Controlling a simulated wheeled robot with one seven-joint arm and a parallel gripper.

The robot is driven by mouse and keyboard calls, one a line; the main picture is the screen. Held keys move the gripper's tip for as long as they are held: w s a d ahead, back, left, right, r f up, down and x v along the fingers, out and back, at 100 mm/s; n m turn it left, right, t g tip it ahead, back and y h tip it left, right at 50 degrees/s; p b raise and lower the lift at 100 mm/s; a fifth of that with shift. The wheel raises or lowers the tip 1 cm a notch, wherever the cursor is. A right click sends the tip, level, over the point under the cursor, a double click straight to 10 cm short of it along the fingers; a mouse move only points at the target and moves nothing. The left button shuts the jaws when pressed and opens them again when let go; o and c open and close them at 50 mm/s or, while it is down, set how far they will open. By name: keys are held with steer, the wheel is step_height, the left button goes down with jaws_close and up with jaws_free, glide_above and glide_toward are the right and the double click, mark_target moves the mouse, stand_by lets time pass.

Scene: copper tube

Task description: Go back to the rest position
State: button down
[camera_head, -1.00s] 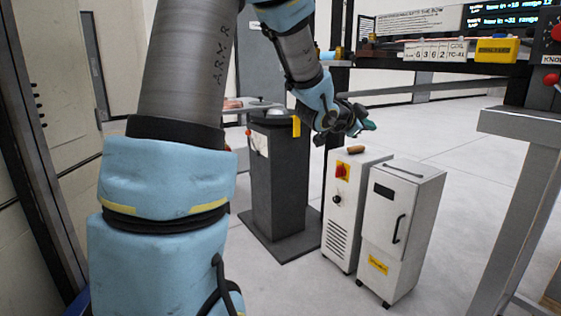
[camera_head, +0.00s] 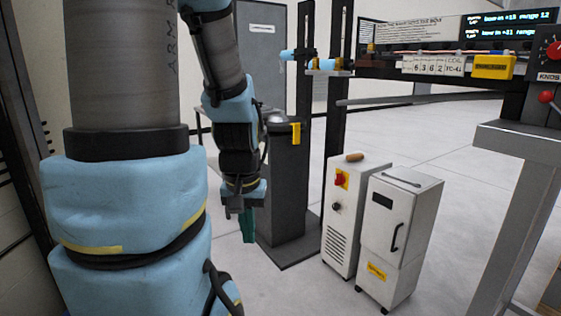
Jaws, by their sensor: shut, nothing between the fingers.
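My gripper (camera_head: 248,228) hangs at the end of my blue and grey arm, pointing down, in the middle left of the head view. Its green fingertips are together with nothing between them. It is in front of the dark pedestal (camera_head: 289,185) in the picture and left of the white cabinets.
Two white cabinets, one with a red switch (camera_head: 341,180) and one with a black handle (camera_head: 401,215), stand on the floor. A grey stand (camera_head: 530,140) with a red knob is at the right. A yellow box (camera_head: 493,66) sits on the rack's beam. Open floor lies between.

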step_height(320, 180, up, 16)
steer(key=p, duration=1.4)
steer(key=shift+w, duration=0.1)
